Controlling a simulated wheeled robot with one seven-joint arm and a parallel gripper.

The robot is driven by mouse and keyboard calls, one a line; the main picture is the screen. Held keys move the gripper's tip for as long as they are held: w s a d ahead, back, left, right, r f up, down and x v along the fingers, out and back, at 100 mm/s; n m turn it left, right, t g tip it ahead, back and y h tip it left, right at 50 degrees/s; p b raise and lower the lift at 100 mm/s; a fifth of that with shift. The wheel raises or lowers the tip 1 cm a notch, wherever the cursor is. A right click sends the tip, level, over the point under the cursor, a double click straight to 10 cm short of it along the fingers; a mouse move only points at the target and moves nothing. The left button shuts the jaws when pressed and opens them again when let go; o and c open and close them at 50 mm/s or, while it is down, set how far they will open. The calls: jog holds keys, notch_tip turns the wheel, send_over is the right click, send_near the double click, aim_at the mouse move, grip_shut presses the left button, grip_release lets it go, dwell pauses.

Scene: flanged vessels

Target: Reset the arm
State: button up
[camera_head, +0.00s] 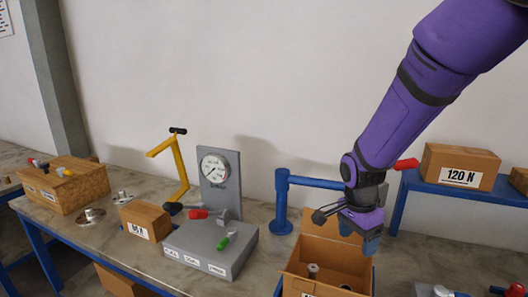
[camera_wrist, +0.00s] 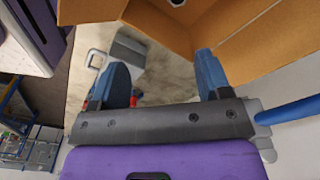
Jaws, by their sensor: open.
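My gripper (camera_head: 371,240) hangs at the end of my purple arm, above the right rear part of an open cardboard box (camera_head: 305,252). In the wrist view my gripper (camera_wrist: 165,80) has its two blue fingers spread wide apart, with nothing between them. The cardboard box (camera_wrist: 265,45) fills the upper right of the wrist view. A small grey and white piece (camera_head: 313,270) lies inside the box; the gripper's lower part hides some of the box's back edge.
A grey block with a dial gauge (camera_head: 214,168) stands left of the box. A blue post with a horizontal bar (camera_head: 282,200) stands behind it, close to my arm. A box marked 120 N (camera_head: 460,167) sits on a blue shelf at right. A wooden bin (camera_head: 65,185) stands far left.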

jog(key=s+d+r+n+t, duration=0.2)
jog(key=s+d+r+n, duration=0.2)
jog(key=s+r, duration=0.6)
jog(key=s+d+r+n+t+y, duration=0.1)
jog(key=s+d+r+n+t, duration=0.2)
jog(key=s+r+n, duration=0.6)
jog(key=shift+s+d+r, duration=0.65)
jog(key=shift+s+r, duration=0.2)
jog(key=shift+r, duration=0.05)
